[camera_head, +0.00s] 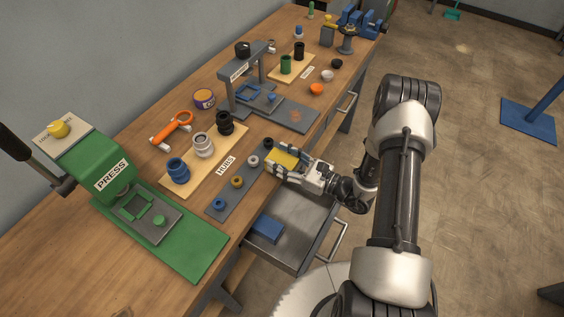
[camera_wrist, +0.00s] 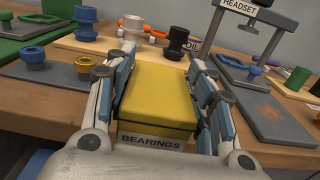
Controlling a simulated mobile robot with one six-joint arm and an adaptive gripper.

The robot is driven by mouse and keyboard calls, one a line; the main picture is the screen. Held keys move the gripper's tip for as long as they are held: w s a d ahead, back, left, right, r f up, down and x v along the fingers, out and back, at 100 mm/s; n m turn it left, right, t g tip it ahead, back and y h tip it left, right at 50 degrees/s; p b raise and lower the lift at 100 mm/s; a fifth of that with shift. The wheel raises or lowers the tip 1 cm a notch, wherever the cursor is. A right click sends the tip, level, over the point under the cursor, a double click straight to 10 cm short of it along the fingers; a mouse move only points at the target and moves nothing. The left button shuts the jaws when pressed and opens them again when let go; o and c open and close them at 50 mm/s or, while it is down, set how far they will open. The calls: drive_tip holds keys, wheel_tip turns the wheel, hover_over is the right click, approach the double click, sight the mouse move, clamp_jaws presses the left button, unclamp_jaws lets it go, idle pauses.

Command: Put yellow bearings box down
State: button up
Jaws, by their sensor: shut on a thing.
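In the head view the box (camera_head: 284,159) shows between the fingers of my gripper (camera_head: 288,162), at the bench's front edge by the right end of a dark grey mat (camera_head: 228,205). I cannot tell whether the box touches the bench or hangs just above it.
An open drawer (camera_head: 283,254) with a blue box (camera_head: 267,229) inside is below the bench edge. Small rings sit on the grey mat. The hubs board (camera_head: 200,165) lies behind it, the green press (camera_head: 105,165) left, and the headset stand (camera_head: 262,95) to the right.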

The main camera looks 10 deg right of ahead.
drive_tip(key=shift+f, duration=0.3)
drive_tip(key=shift+f+b, duration=0.55)
drive_tip(key=shift+f, duration=0.05)
drive_tip(key=o, duration=1.3)
